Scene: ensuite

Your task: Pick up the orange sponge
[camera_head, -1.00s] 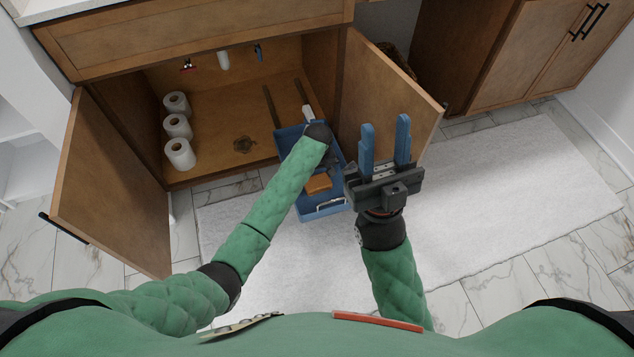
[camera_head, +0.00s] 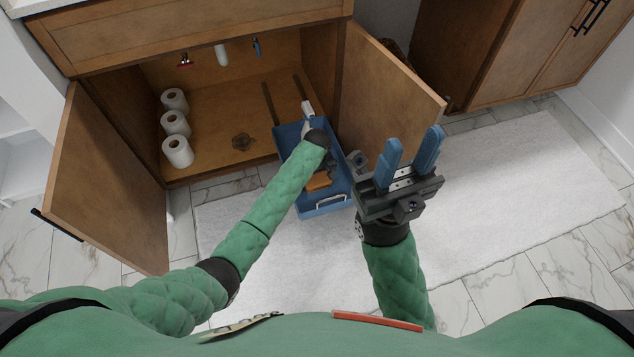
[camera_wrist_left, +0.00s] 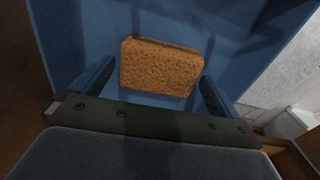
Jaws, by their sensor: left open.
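The orange sponge (camera_head: 318,181) lies in the blue bin (camera_head: 342,190), partly covered by my left arm in the head view. In the left wrist view the sponge (camera_wrist_left: 160,68) is a porous block on the bin's blue floor, between and beyond the fingers of my left gripper (camera_wrist_left: 154,88). That gripper is open, with a finger on either side; I cannot tell whether they touch the sponge. In the head view the left fingers are hidden behind the wrist. My right gripper (camera_head: 408,158) is open and empty, fingers up, to the right of the bin.
The bin sits at the front of an open cabinet, whose left door (camera_head: 108,185) and right door (camera_head: 385,95) flank it. Several toilet paper rolls (camera_head: 176,123) stand inside at the left. A white rug (camera_head: 500,185) covers the floor in front.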

